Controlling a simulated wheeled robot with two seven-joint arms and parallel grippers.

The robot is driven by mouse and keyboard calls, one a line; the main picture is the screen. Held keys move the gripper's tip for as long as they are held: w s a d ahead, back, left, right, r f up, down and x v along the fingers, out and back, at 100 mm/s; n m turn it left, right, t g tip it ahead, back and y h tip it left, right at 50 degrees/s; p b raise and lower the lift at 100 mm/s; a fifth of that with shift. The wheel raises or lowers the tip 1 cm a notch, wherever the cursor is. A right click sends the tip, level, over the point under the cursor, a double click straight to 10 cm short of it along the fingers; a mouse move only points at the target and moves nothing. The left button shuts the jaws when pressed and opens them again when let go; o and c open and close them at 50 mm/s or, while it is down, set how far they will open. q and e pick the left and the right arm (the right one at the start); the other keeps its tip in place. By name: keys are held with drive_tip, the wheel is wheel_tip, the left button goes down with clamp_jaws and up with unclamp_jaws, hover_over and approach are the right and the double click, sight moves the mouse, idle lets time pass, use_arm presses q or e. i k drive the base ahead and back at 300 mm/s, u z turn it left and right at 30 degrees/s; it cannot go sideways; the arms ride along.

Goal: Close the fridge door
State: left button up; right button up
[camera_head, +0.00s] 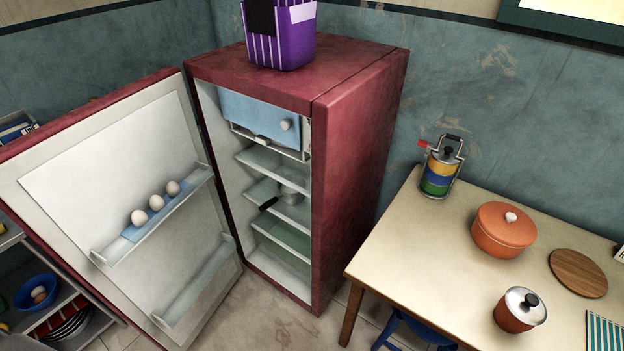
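The red fridge (352,165) stands against the back wall, left of the table. Its door (85,175) is wide open and swung out to the left, with its white inner side facing me. The door's upper shelf holds three eggs (156,202); its lower shelf (195,285) looks empty. Inside the fridge are a blue freezer flap (262,118) and several shelves, with a small pan-like object (288,194) on one. The door's outer face and any handle are hidden. Neither of my grippers is in view.
A table (420,255) stands at the right with a striped tiffin carrier (440,170), two orange pots (503,229) and a round wooden board (578,272). A purple striped container (280,35) sits on the fridge. A shelf rack with a blue bowl (36,292) is left of the door. Floor (275,320) before the fridge is clear.

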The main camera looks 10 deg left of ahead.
sight(74, 183)
drive_tip(key=z, duration=0.9)
drive_tip(key=k, duration=1.15)
drive_tip(key=u, duration=1.25)
drive_tip(key=i, duration=0.5)
drive_tip(key=u, duration=0.1)
